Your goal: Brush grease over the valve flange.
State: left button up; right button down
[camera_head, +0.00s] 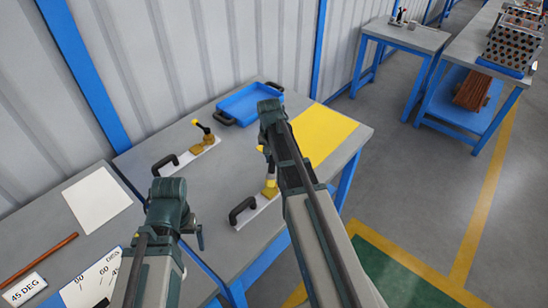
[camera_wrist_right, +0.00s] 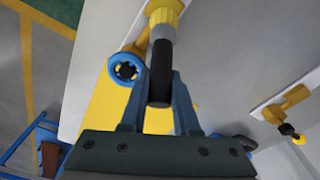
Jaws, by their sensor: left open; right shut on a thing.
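My right gripper (camera_wrist_right: 160,82) is shut on the dark handle of a brush-like tool (camera_wrist_right: 160,65). A grey collar and a yellow end lie beyond the handle, close to the nearer valve. In the head view the nearer yellow valve (camera_head: 271,191) sits on a white plate, partly hidden by my right arm. The farther valve (camera_head: 208,139) stands on another white plate. My left gripper (camera_head: 199,237) is open and empty at the bench's near side.
Both white plates have black handles (camera_head: 165,164) (camera_head: 241,210). A blue tray (camera_head: 248,105) stands at the back by the wall. A yellow mat (camera_head: 328,130) lies on the right. A white sheet (camera_head: 97,200) and a copper rod (camera_head: 40,255) lie on the left bench.

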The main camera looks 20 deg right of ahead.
jog(key=shift+s+a, duration=0.15)
jog(key=shift+a, duration=0.5)
jog(key=shift+s+a, duration=0.15)
jog(key=shift+a, duration=0.5)
jog(key=shift+a, duration=0.1)
jog(key=a, duration=0.2)
jog(key=shift+s+a+f, duration=0.1)
jog(key=shift+s+a, duration=0.3)
notch_tip(320, 180, up, 6)
jog(key=p, duration=0.6)
notch_tip(320, 180, up, 3)
jog(key=p, duration=0.2)
jog(key=shift+p, duration=0.4)
